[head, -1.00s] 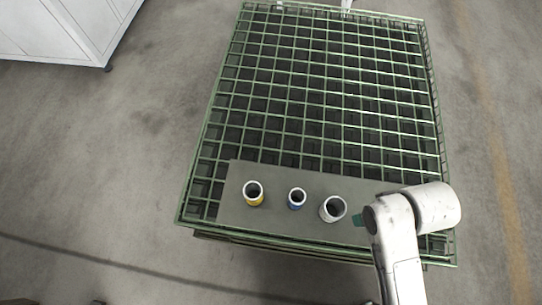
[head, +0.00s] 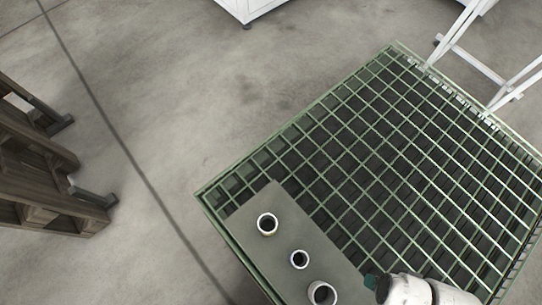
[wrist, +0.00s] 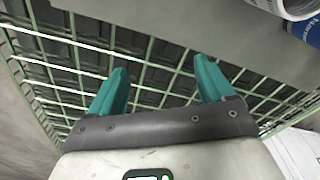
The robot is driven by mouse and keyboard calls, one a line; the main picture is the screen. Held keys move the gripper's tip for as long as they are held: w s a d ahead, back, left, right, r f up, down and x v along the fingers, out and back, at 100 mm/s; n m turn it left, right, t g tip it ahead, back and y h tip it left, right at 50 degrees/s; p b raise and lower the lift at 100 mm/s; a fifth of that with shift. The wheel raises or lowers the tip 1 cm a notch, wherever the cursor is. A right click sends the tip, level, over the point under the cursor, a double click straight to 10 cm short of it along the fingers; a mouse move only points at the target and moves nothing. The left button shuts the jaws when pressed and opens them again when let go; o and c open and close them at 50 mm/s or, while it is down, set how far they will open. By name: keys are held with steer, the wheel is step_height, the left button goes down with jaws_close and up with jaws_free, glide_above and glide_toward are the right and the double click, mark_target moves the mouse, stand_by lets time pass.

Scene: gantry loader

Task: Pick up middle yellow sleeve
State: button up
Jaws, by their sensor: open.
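Three short upright sleeves stand in a row on a grey board in the head view. The far-left sleeve (head: 267,224) showed a yellow side earlier; now mostly its white rim and dark bore show. The smaller middle sleeve (head: 299,260) showed blue earlier. The third sleeve (head: 321,293) is white-rimmed, near the bottom edge. My gripper is open and empty in the wrist view (wrist: 162,75), its two teal fingers apart over the grid and board edge. No finger touches a sleeve.
The grey board (head: 283,211) lies on a green wire-grid crate (head: 400,160). A wooden pallet stack (head: 35,160) stands at the left, and a white frame (head: 470,50) at the upper right. The floor between pallet and crate is clear.

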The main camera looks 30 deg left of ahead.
steer(key=w+a+r+n+p, duration=0.1)
steer(key=w+a+n+p, duration=0.15)
steer(key=a, duration=0.55)
step_height(320, 180, up, 3)
steer(key=n+p, duration=0.2)
steer(key=n, duration=0.8)
glide_above(268, 225)
steer(key=shift+w+r+m+g, duration=0.1)
steer(key=shift+w+m+g, duration=0.15)
steer(key=shift+w+g, duration=0.15)
steer(key=shift+s+a+f, duration=0.1)
steer(key=shift+f, duration=0.15)
step_height(268, 225, down, 10)
steer(key=shift+s+f, duration=0.1)
steer(key=shift+s, duration=0.05)
steer(key=shift+c, duration=0.3)
steer(key=c, duration=1.4)
